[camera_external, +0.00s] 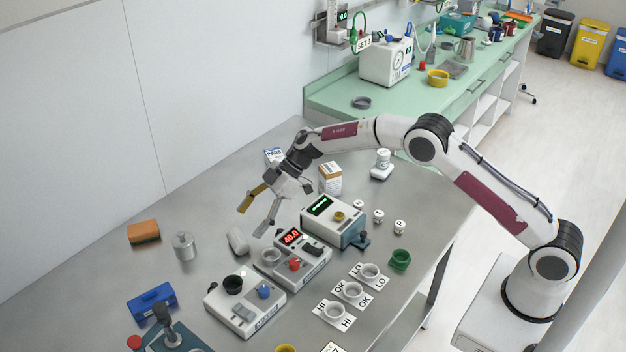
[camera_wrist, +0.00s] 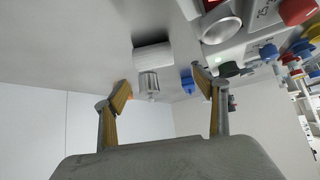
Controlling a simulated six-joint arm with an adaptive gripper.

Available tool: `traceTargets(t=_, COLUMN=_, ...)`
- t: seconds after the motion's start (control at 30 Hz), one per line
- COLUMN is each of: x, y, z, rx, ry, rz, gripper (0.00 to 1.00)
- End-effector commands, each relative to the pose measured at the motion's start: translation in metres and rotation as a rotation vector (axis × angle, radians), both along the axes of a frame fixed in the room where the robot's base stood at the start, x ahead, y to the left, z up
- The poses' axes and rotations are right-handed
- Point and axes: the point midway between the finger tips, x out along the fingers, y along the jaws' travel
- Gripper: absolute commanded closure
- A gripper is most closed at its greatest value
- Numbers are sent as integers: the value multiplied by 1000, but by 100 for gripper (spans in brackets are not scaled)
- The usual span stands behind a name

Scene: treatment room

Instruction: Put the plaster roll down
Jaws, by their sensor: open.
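The plaster roll, a small white cylinder (camera_external: 237,241), lies on its side on the grey metal table (camera_external: 215,185), left of the device with the red display. It also shows in the wrist view (camera_wrist: 152,56), above and beyond the fingertips. My gripper (camera_external: 254,220) is open and empty. Its fingers are spread apart near the roll, seemingly above the table. In the wrist view both fingers (camera_wrist: 163,88) show with a wide gap, and nothing is between their pads.
A metal cylinder with a knob (camera_external: 185,246) stands left of the roll, with an orange sponge-like block (camera_external: 144,232) beyond. Devices (camera_external: 295,259) stand close on the right, and a blue box (camera_external: 151,302) lies at front left. Bare table lies toward the wall.

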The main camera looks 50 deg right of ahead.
Motion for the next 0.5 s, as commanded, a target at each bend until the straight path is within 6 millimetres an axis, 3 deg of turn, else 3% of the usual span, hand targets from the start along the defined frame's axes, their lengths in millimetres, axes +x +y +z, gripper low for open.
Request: traceTargets(t=0.5, x=5, y=9, z=-11, rx=-1, ry=-1, rz=0, gripper=28)
